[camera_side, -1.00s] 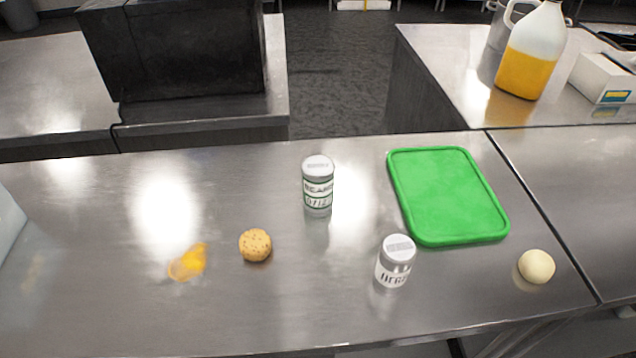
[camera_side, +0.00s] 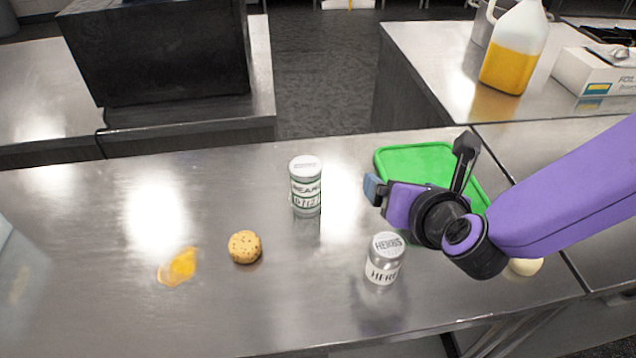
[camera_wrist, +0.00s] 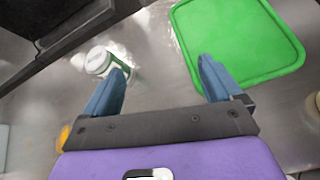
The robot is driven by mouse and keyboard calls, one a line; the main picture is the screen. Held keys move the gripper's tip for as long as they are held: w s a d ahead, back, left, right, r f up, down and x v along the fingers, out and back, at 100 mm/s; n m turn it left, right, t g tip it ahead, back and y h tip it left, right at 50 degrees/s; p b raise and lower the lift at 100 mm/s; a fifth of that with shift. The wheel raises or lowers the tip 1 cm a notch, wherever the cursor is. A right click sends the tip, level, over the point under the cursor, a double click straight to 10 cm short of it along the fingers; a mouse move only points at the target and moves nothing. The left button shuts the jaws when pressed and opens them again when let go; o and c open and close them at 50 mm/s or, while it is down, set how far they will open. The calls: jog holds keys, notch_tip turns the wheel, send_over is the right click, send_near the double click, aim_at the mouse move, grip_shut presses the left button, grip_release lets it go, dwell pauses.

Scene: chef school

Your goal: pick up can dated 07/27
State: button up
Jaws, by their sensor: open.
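Two cans stand upright on the steel counter. The beans can (camera_side: 306,186), with a white lid and a green-and-white label, is near the middle; its label print is too small to read surely. The herbs can (camera_side: 384,260), silver with a white label, stands nearer and to the right. I cannot read a date on either. My gripper (camera_side: 376,190) is open and empty, above the counter to the right of the beans can. In the wrist view, the beans can (camera_wrist: 107,61) lies beyond the left fingertip of my gripper (camera_wrist: 163,75), apart from it.
A green tray (camera_side: 410,157) lies behind my arm. A speckled cookie-like ball (camera_side: 245,247), an orange-yellow blob (camera_side: 179,267) and a pale ball (camera_side: 526,267), partly hidden by my arm, sit on the counter. The left counter is mostly clear.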

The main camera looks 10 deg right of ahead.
aim_at(313, 179)
jog(key=s+a+f+n+t+y, duration=0.1)
jog(key=a+n+t+y, duration=0.3)
jog(key=a, duration=0.6)
jog(key=w+f, duration=0.1)
jog(key=w, duration=0.2)
jog(key=w+a+f+n+g, duration=0.1)
jog(key=w+f, duration=0.1)
jog(key=w, duration=0.2)
jog(key=w+a+f+g+h, duration=0.1)
jog(key=w, duration=0.2)
jog(key=shift+w+f, duration=0.35)
jog(key=shift+f, duration=0.05)
jog(key=shift+a+f+x, duration=0.1)
jog(key=shift+x, duration=1.15)
jog(key=shift+a+f+x, duration=0.1)
jog(key=shift+a+x, duration=0.05)
jog(key=shift+x, duration=1.1)
jog(key=shift+s, duration=0.1)
jog(key=c, duration=1.1)
jog(key=shift+r, duration=0.1)
jog(key=shift+c, duration=0.8)
